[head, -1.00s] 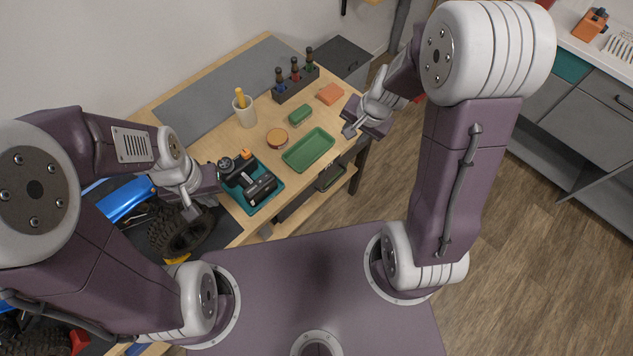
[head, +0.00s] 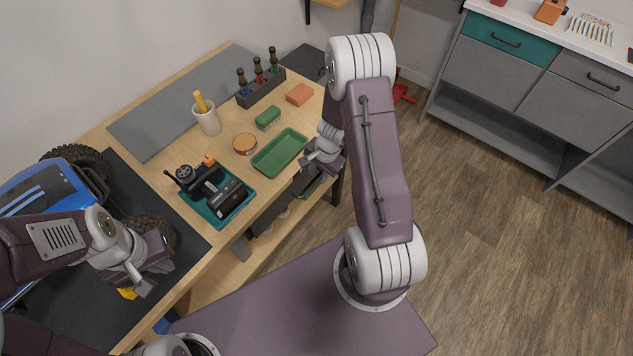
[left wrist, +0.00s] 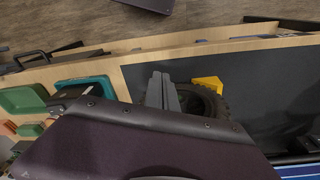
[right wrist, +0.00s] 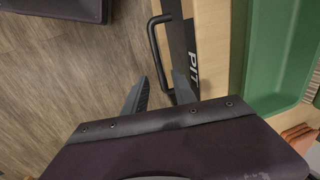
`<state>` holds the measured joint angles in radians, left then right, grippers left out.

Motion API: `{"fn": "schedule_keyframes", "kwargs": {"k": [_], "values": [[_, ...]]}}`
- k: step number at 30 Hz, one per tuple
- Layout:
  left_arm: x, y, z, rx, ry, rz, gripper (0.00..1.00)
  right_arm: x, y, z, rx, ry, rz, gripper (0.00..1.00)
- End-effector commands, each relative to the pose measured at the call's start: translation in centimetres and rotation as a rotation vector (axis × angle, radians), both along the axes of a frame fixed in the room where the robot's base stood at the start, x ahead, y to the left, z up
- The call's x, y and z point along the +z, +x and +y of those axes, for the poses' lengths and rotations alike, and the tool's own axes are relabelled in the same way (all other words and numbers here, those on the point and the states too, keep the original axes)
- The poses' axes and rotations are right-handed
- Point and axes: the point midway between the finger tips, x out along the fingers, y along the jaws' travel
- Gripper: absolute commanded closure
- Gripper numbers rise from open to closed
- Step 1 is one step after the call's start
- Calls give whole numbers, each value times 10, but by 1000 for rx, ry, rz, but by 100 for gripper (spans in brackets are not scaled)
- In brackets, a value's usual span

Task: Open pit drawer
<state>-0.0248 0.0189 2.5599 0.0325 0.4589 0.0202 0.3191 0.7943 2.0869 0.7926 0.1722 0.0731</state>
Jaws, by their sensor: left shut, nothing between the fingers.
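The pit drawer's dark front (right wrist: 180,45), lettered PIT, shows in the right wrist view along the workbench edge. It looks flush with the bench. Its black bar handle (right wrist: 153,50) stands out from it. My right gripper (right wrist: 160,88) is open, its fingers apart at the handle's lower end, which lies between the fingertips in that view; I cannot tell whether they touch. In the head view my right gripper (head: 308,163) is at the bench's front edge beside the green tray, and the drawer front is mostly hidden. My left gripper (head: 143,287) is shut and empty over the dark mat; its fingers show in the left wrist view (left wrist: 162,88).
The workbench holds a green tray (head: 280,153), a teal tray (head: 243,208) with a black controller and box, a cup (head: 208,122) and a bottle rack (head: 262,88). A blue crawler (head: 45,185) stands at left. The floor at right is clear.

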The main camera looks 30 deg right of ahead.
Motion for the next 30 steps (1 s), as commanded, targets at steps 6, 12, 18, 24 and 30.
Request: {"fn": "schedule_keyframes", "kwargs": {"k": [6, 12, 18, 24, 30], "values": [[-21, 0, 0, 0, 0, 0, 100, -33, 6, 2, 0, -1, 0, 67], [-20, 0, 0, 0, 0, 0, 100, -35, 7, 3, 2, -2, -2, 67], [-20, 0, 0, 0, 0, 0, 100, -35, 7, 3, 1, -1, -1, 92], [-20, 0, 0, 0, 0, 0, 100, -35, 7, 3, 1, -1, -1, 100], [-20, 0, 0, 0, 0, 0, 100, -35, 7, 3, 1, -1, -1, 100]]}}
